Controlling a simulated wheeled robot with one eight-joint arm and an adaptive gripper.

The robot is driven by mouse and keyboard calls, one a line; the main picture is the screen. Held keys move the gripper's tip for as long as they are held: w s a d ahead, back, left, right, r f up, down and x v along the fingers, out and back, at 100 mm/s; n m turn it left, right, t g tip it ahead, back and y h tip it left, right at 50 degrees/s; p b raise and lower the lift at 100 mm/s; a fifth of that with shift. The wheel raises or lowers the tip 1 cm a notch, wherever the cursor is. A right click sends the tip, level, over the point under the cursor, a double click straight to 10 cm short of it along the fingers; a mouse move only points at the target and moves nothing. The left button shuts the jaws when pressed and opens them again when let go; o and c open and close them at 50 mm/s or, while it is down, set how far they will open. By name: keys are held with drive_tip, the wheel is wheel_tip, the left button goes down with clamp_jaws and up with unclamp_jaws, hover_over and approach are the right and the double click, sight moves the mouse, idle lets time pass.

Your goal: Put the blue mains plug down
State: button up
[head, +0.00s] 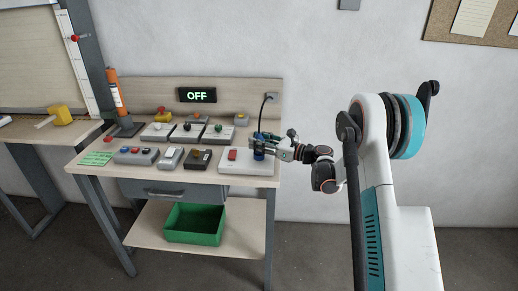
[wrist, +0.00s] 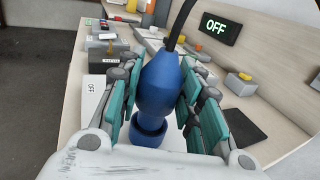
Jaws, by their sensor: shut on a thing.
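The blue mains plug (wrist: 158,88) is between the teal finger pads of my gripper (wrist: 162,104) in the wrist view, with a black cable (wrist: 181,18) rising from its end. A round blue part (wrist: 150,133) shows right at the plug's lower end; I cannot tell whether the plug is seated in it. In the head view my gripper (head: 264,142) is shut on the plug above the right end of the table, over a pale panel (head: 248,168) with a red switch (head: 232,155). My fingers partly hide the plug there.
The black cable runs to a wall box (head: 271,97). A display (head: 197,95) reads OFF. Several switch boxes (head: 171,158) stand left of the panel on the wooden table. An orange tube (head: 116,92) stands at the far left. A green bin (head: 194,224) sits on the shelf below.

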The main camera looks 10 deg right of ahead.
drive_tip(key=shift+f, duration=0.9)
drive_tip(key=shift+f, duration=0.1)
drive_tip(key=shift+f+b, duration=0.15)
drive_tip(key=shift+b, duration=0.2)
drive_tip(key=o, duration=1.1)
drive_tip(key=shift+r, duration=0.2)
drive_tip(key=shift+s+d+p, duration=0.15)
drive_tip(key=shift+d+p, duration=0.1)
drive_tip(key=shift+p, duration=0.1)
drive_tip(key=p+v, duration=0.2)
drive_tip(key=v, duration=0.9)
drive_tip(key=shift+s+d+p, duration=0.1)
drive_tip(key=shift+s+p, duration=0.1)
drive_tip(key=shift+p, duration=0.15)
